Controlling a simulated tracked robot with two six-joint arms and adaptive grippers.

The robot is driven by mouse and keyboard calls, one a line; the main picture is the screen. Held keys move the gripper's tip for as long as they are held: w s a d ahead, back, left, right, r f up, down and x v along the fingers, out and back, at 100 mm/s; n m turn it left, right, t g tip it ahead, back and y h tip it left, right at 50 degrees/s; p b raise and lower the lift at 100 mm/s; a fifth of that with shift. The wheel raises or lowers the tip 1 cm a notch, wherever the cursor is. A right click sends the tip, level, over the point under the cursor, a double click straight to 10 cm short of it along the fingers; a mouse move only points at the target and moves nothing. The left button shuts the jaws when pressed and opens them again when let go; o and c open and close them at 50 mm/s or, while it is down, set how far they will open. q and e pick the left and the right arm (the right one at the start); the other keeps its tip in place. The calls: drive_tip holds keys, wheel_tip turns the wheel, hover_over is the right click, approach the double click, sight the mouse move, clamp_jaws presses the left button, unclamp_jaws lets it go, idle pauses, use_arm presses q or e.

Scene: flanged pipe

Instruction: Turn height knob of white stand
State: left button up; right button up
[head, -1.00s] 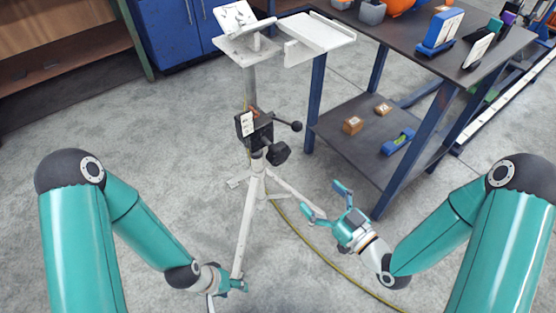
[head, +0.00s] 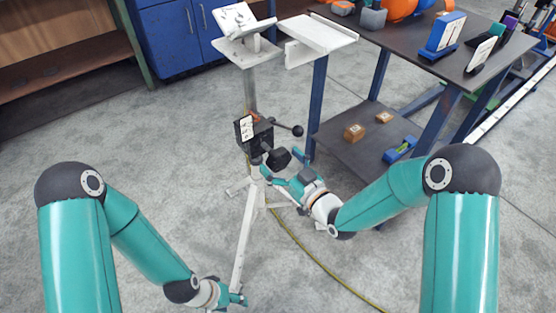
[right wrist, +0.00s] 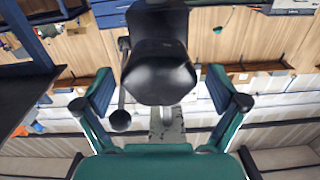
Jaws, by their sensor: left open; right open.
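The white stand (head: 246,222) is a tripod with a grey post and a white tilted top. A black clamp block (head: 254,135) with a label sits on its post. A black lobed knob (head: 278,158) sticks out at the block's lower right, and a lever with a black ball end (head: 297,130) is above it. My right gripper (head: 282,166) is open at the knob. In the right wrist view the knob (right wrist: 160,74) lies ahead between the open fingers, with gaps on both sides. My left gripper (head: 238,294) is open and low, by the stand's front leg.
A dark two-level table (head: 440,65) with blue legs stands on the right, with wooden blocks (head: 354,132) on its lower shelf. A white angled tray (head: 318,38) is beside the stand's top. A yellow cable (head: 325,266) lies on the floor. Open floor lies in front.

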drive_tip(key=shift+w+a, duration=0.1)
drive_tip(key=shift+w, duration=0.05)
drive_tip(key=shift+c, duration=0.3)
drive_tip(key=c, duration=1.1)
drive_tip(key=shift+a, duration=0.15)
drive_tip(key=shift+f, duration=0.1)
